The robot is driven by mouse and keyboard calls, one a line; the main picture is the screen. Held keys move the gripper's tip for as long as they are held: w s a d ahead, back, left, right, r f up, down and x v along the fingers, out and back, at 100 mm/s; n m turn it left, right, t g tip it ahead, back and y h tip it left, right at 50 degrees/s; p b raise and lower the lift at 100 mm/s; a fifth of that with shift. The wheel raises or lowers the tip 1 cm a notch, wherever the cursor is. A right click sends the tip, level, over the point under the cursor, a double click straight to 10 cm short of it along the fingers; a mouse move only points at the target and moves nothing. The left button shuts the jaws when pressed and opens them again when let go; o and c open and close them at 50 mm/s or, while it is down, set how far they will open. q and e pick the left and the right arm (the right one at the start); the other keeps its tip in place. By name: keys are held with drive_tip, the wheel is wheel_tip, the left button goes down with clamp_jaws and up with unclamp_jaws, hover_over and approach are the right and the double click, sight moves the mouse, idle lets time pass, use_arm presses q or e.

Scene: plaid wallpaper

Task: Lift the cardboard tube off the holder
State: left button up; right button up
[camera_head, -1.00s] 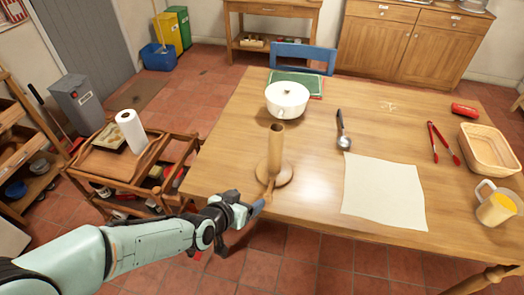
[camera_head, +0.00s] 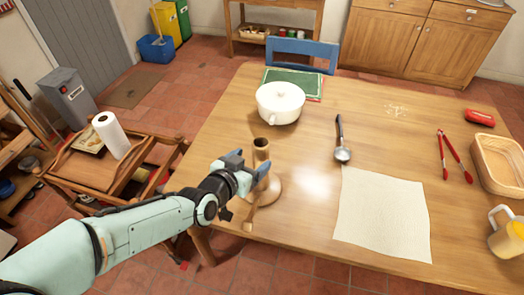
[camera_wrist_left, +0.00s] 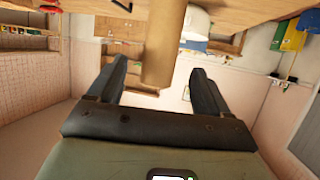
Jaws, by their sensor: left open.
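The cardboard tube (camera_head: 261,150) is a brown, hollow cylinder standing upright on a round wooden holder (camera_head: 272,191) near the table's front left edge. My left gripper (camera_head: 252,174) is at the tube, in front of its middle and lower part, hiding part of both tube and holder. In the left wrist view the picture is upside down. There the tube (camera_wrist_left: 163,42) lies between the two dark fingers of the left gripper (camera_wrist_left: 160,84), with a gap visible on each side. The left gripper is open. My right gripper is not in view.
A ladle (camera_head: 341,152) and a cream cloth (camera_head: 382,215) lie to the right, with red tongs (camera_head: 454,155), a basket (camera_head: 498,165) and a jug (camera_head: 507,236) farther right. A wooden cart (camera_head: 100,172) stands left of the table.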

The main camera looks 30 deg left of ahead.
use_arm(q)
drive_tip(key=x, duration=0.8)
drive_tip(key=shift+w, duration=0.1)
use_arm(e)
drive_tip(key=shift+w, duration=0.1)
use_arm(q)
drive_tip(key=c, duration=1)
wheel_tip(320, 180, up, 6)
drive_tip(key=p, duration=0.5)
wheel_tip(320, 180, up, 14)
drive_tip(key=p, duration=1)
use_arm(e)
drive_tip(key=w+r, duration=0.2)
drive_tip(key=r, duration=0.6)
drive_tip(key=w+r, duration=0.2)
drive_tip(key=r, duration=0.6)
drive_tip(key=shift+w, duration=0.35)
